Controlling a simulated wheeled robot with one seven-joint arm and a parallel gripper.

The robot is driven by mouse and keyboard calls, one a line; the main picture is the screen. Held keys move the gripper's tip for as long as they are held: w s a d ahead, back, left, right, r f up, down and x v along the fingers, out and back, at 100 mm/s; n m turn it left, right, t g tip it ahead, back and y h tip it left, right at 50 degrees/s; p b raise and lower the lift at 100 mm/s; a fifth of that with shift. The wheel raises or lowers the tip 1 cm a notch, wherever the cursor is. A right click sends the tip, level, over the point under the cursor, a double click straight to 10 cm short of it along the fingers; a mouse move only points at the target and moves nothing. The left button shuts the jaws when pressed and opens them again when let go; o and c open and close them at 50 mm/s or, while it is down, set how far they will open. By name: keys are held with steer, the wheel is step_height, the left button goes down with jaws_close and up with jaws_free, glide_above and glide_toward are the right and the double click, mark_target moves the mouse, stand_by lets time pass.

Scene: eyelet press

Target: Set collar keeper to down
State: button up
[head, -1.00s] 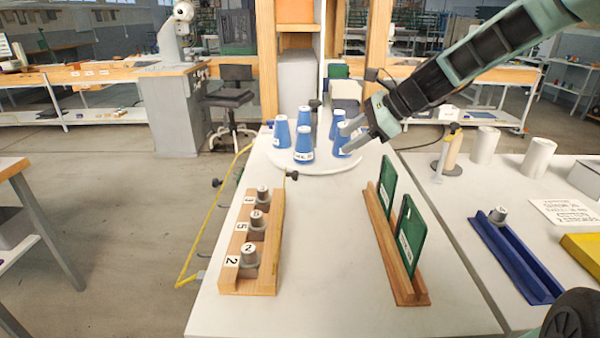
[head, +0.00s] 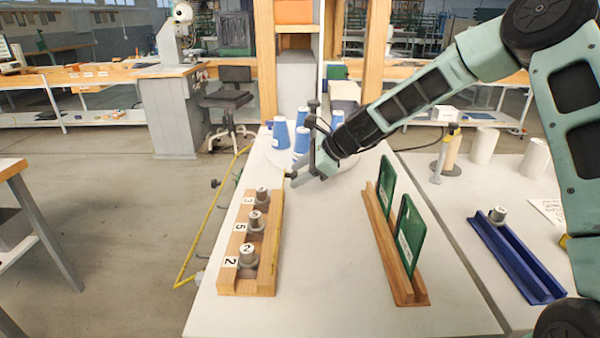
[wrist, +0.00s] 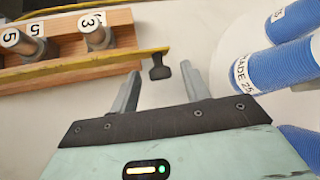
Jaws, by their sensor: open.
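A small black T-shaped knob (wrist: 160,69) shows in the wrist view at the end of a thin yellow bar (wrist: 85,65). I take it for the collar keeper, but its label and setting cannot be read. My gripper (wrist: 160,78) is open, with one finger on each side of the knob's near end; contact cannot be told. In the head view my gripper (head: 291,180) is low over the white table, right of the wooden block's far end, and hides the knob.
A wooden block (head: 228,270) with numbered grey pegs stands at left. Blue cones (head: 281,132) stand close behind my gripper on a round white plate. Green plates (head: 410,235) stand in a wooden rack at right. The table middle (head: 330,250) is clear.

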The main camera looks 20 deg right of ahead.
steer(key=c, duration=1)
steer(key=shift+r+p, duration=0.15)
steer(key=shift+p, duration=0.35)
